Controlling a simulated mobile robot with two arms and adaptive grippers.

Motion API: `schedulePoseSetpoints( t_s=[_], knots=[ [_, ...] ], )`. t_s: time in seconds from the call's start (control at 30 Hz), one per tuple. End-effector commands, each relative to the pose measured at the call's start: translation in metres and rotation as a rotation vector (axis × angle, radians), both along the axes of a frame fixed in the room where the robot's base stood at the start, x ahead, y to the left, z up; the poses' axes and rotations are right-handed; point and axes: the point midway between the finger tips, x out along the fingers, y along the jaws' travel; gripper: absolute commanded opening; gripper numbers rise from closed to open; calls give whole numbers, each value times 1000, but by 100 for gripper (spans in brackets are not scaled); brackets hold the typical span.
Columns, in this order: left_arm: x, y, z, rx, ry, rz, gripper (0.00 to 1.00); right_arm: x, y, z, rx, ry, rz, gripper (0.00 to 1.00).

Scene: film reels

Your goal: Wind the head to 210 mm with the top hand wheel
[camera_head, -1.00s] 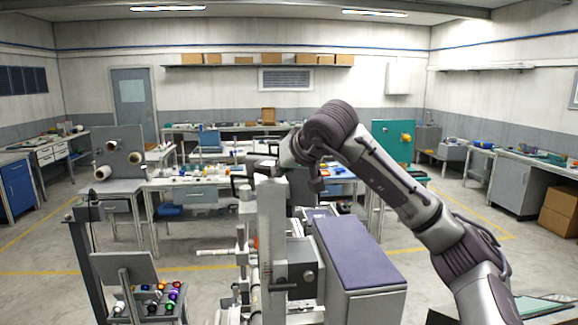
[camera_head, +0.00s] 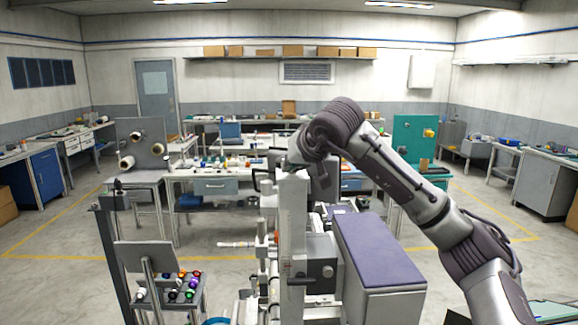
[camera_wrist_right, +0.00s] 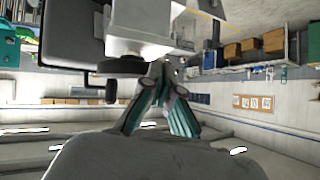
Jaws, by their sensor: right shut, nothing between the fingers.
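The machine's pale upright column (camera_head: 292,235) stands in the middle of the head view, with a scale strip on its face. A grey head block with a round knob (camera_head: 328,271) sits beside its lower part. In the right wrist view, a dark hand wheel (camera_wrist_right: 120,66) with a small crank handle (camera_wrist_right: 110,91) shows beside a white block (camera_wrist_right: 138,38). My right gripper (camera_wrist_right: 161,80) is shut and empty, its fingertips close to the wheel and the block. I cannot tell whether they touch. In the head view its fingers are not clear. My left gripper is out of view.
A purple-topped cabinet (camera_head: 375,250) stands right of the column, under my right arm. A rack of coloured knobs (camera_head: 180,288) is at lower left. A grey panel with spools (camera_head: 140,145) and a workbench (camera_head: 215,187) are behind.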

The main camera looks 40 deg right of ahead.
Motion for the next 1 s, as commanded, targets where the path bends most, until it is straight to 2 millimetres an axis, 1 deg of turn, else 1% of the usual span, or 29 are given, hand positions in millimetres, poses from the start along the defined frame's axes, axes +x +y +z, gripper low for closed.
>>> schedulePoseSetpoints(
  t_s=[0.27,0.5,1.0],
  knots=[
    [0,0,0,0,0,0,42,0,-4,0,-1,-1,-1,0],
    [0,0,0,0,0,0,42,-5,-13,0,0,0,-2,0],
    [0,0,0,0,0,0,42,-6,-16,-1,0,1,-2,0]
  ],
)
